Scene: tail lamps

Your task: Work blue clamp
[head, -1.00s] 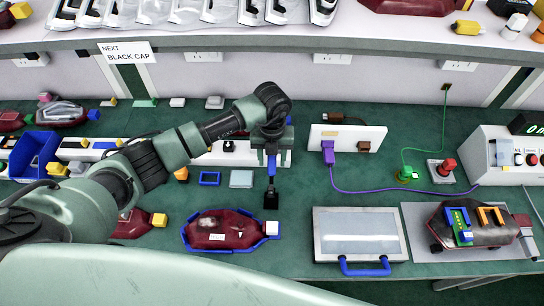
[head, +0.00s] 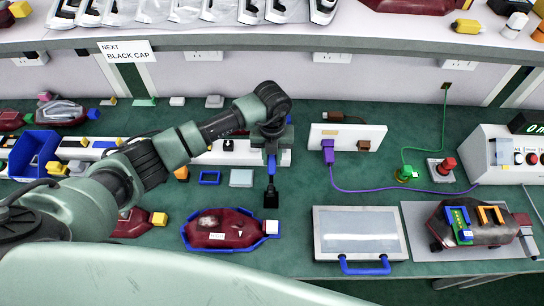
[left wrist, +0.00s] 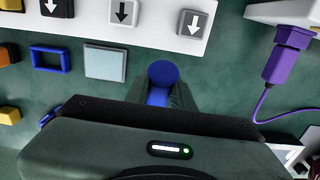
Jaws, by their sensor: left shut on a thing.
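A blue clamp-like bracket (head: 455,215) sits on a dark red lamp (head: 480,238) at the right, beside an orange bracket (head: 490,214) and a small green board (head: 461,226). My left gripper (head: 271,153) is over the middle of the bench, well to the left of that lamp. It points down and is shut on a blue-handled tool (head: 271,168) with a black block at its lower end. In the left wrist view the tool's round blue top (left wrist: 163,73) shows between the fingers. My right gripper is not in view.
A red lamp in a blue cradle (head: 187,238) lies just in front of the held tool. A framed panel (head: 317,225) with a blue handle stands between it and the right lamp. A white socket block (head: 372,131) with a purple plug (head: 328,151) and cable lies behind.

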